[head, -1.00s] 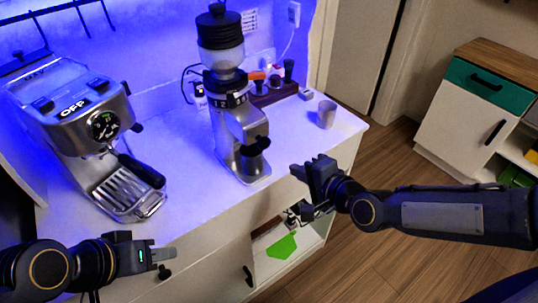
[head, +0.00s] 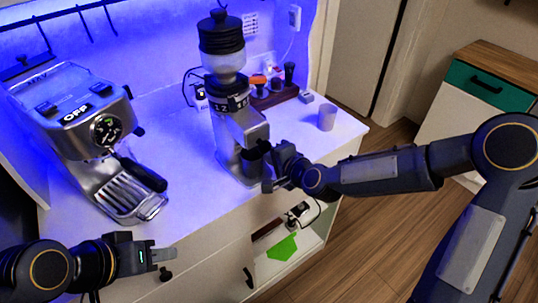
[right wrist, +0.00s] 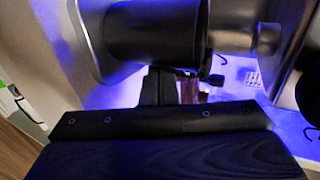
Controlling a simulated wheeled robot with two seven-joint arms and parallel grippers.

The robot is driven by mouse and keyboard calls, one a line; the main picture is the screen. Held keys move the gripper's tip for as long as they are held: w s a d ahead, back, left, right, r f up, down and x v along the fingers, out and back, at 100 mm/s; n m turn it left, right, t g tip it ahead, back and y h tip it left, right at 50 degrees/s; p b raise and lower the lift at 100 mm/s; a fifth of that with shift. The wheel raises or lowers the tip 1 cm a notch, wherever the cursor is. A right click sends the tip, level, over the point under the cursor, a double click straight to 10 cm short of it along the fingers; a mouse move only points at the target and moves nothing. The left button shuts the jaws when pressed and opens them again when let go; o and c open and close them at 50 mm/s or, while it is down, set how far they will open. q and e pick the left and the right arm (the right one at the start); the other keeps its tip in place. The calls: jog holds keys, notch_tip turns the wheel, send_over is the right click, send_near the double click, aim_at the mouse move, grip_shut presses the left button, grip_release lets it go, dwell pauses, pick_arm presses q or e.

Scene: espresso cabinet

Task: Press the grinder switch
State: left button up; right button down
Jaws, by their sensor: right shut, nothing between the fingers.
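The coffee grinder (head: 240,135) stands upright on the white counter, with a black lid, clear hopper and metal body. My right gripper (head: 267,176) is at the grinder's lower right front, beside its black spout; I cannot tell whether they touch. In the right wrist view, my shut, empty fingers (right wrist: 160,88) point toward the grinder's metal body and a large black cylinder (right wrist: 155,35). I cannot make out the grinder switch in either view. My left gripper (head: 164,257) is over the counter's front edge, away from the grinder; its finger gap is unclear.
An espresso machine (head: 85,135) with a display reading OFF stands on the left of the counter (head: 185,200). A small cup (head: 327,116) and a dark holder with tools (head: 275,95) stand to the right of and behind the grinder. An open shelf lies below the counter.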

jog(key=b, duration=0.2)
jog(key=shift+w+a+f+t+b, duration=0.1)
jog(key=shift+w+f+t+b, duration=0.05)
jog(key=shift+f+t+b, duration=0.2)
jog(key=shift+r+p, duration=0.25)
jog(key=shift+p, duration=0.05)
jog(key=shift+r+p, duration=0.4)
jog(key=shift+r, duration=0.5)
jog(key=shift+f, duration=0.1)
